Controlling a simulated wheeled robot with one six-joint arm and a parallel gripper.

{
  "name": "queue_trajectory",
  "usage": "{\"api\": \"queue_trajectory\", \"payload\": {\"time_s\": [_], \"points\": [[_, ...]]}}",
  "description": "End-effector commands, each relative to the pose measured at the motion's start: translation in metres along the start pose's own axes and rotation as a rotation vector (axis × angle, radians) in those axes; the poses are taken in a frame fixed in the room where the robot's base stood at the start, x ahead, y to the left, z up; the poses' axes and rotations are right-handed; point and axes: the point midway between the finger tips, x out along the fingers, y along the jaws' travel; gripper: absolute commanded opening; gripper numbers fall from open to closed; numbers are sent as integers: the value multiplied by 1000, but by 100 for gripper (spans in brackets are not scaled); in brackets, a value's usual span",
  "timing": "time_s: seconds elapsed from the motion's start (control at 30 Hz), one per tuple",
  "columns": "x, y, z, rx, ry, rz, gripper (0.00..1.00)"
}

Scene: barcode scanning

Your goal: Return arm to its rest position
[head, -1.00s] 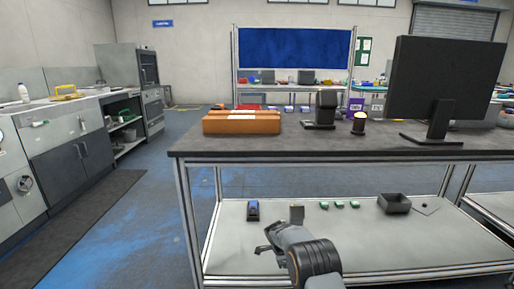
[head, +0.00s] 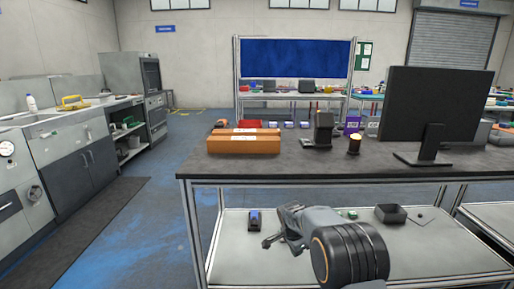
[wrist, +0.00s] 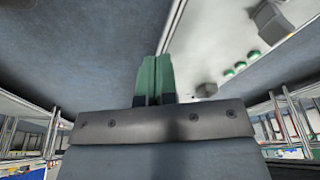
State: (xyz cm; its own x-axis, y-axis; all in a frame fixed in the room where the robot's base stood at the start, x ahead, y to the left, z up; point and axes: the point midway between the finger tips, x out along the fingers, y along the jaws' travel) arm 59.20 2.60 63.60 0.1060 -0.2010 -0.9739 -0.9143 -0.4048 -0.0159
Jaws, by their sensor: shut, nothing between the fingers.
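My gripper (head: 268,242) is in front of the workbench, at about the height of its lower shelf in the head view. In the wrist view the green fingers of my gripper (wrist: 154,80) are pressed together with nothing between them. My arm comes in from the bottom right of the head view and hides part of the lower shelf.
The workbench (head: 330,174) carries an orange box (head: 243,144), a scanner stand (head: 321,130) and a monitor (head: 432,105). Its lower shelf (head: 425,262) holds a blue-and-black item (head: 255,219) and a grey bin (head: 391,213). The floor to the left is clear.

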Motion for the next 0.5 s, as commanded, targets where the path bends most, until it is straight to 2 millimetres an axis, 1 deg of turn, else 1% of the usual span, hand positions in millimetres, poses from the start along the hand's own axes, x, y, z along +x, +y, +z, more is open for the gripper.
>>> {"api": "queue_trajectory", "payload": {"time_s": [0.03, 0.07, 0.1, 0.17, 0.2, 0.27, 0.3, 0.37, 0.4, 0.5], "points": [[-56, 12, -11, -54, -5, -21, 0], [-79, 20, -14, -96, -8, -31, 0], [-108, 33, -17, -152, -14, -45, 0], [-150, 53, -21, -242, -20, -66, 0], [-178, 67, -23, -301, -22, -82, 0], [-219, 90, -25, -395, -24, -107, 0], [-245, 106, -26, -461, -23, -125, 0], [-281, 131, -25, -557, -20, -152, 0], [-301, 147, -24, -618, -15, -169, 0], [-343, 183, -19, -763, -1, -209, 0]]}}
